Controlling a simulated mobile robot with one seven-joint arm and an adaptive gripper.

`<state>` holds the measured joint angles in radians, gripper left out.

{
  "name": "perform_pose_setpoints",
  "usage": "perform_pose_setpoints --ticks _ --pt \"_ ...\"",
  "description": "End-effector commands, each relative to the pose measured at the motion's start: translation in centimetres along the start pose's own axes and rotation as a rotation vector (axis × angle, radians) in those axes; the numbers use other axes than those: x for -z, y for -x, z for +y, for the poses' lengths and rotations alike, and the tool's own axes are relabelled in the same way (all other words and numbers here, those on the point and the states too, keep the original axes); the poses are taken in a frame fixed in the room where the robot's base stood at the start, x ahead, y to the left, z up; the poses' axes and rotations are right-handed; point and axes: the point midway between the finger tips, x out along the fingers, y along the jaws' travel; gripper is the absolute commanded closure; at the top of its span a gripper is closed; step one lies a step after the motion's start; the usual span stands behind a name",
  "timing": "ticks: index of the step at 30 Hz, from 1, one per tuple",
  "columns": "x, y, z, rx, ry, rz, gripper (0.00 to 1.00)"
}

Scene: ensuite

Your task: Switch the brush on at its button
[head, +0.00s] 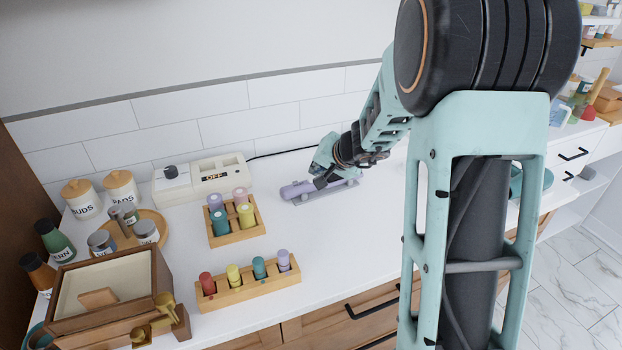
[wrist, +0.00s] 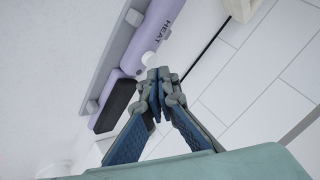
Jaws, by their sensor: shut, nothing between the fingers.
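The brush (head: 299,190) is a lilac, rod-shaped tool lying on the white counter, partly hidden by my gripper in the head view. In the wrist view its lilac body (wrist: 150,38) carries the word HEAT and has a dark section at its lower end. It rests along a grey holder (wrist: 108,55). A small round white button (wrist: 149,58) shows on the brush's side. My gripper (head: 322,181) is shut and empty. In the wrist view its closed fingertips (wrist: 158,74) are just below the button; I cannot tell whether they touch it.
A cream power box (head: 215,175) reading OFF stands at the wall, with a black cable running toward the brush. Wooden racks of coloured bottles (head: 237,235) (head: 248,289) stand to the left. Jars and a wooden box (head: 110,290) are farther left.

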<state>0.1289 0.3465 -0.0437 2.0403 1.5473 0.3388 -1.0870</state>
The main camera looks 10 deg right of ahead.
Motion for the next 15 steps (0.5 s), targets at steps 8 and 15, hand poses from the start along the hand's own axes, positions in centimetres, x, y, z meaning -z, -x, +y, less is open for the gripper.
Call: perform_pose_setpoints --ticks 8,15 --pt "-0.42 -0.6 0.43 0.0 0.001 0.001 1.0" --pt "-0.36 -0.51 0.36 0.0 0.0 0.001 1.0"
